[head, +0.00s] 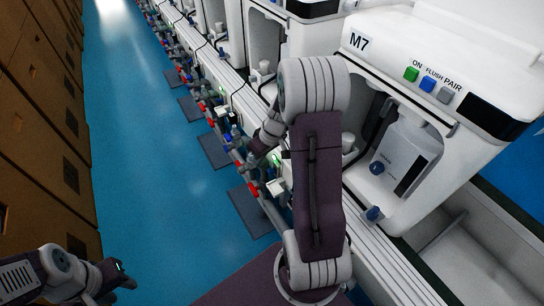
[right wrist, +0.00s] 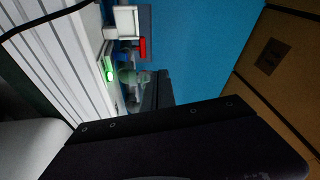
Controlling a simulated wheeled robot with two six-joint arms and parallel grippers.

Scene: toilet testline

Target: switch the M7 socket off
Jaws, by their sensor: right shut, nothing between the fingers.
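The M7 label (head: 359,41) is on the white station at the right in the head view. A socket with a lit green switch (head: 276,160) sits on the rail below that station, beside my right gripper (head: 257,154). The right wrist view shows a glowing green switch (right wrist: 109,73) on the white rail, left of my dark right fingers (right wrist: 158,90). The fingers are shut and empty; I cannot tell whether they touch the switch. My left gripper (head: 120,277) is low at the left, over the blue floor, away from the rail; its jaw opening is unclear.
My right arm hides part of the M7 station and rail. Pipes with red and blue handles (head: 254,188) run along the rail. More stations stand further back. A red part (right wrist: 142,47) is near the switch. Brown cabinets (head: 40,120) line the left; the blue floor (head: 150,150) between is clear.

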